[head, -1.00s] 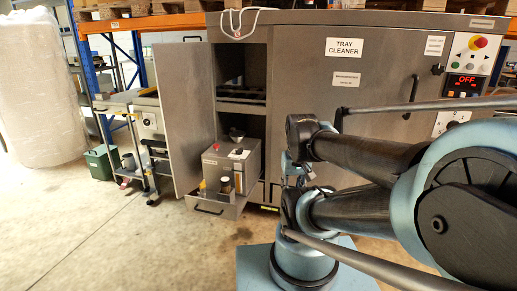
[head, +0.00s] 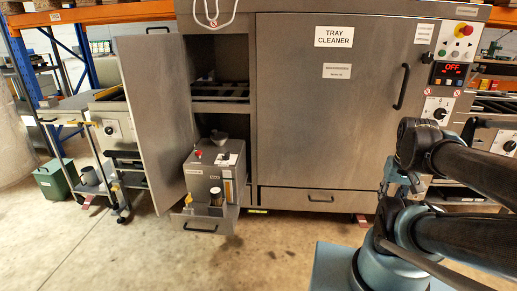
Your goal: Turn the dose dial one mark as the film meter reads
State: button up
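A grey dosing unit (head: 212,178) with a funnel on top stands on a pulled-out drawer (head: 206,221) in the open left bay of the tray cleaner (head: 325,110). Its front carries a small dark knob and a yellowish upright strip (head: 228,190); their markings are too small to read. A dark knob on a white plate (head: 437,111) is on the cleaner's right column, and another knob on a white plate (head: 508,144) is farther right. I cannot tell which is the dose dial or the film meter. My arm's links fill the lower right; my gripper is not visible.
The cabinet door (head: 145,120) stands open left of the bay. A trolley (head: 115,130) and a green bin (head: 52,178) stand farther left. The control panel display (head: 450,70) reads OFF. The floor (head: 150,255) in front is clear.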

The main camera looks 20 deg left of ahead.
aim_at(226, 157)
jog(key=z, duration=0.95)
jog(key=k, duration=0.9)
jog(key=u, duration=1.95)
jog(key=i, duration=1)
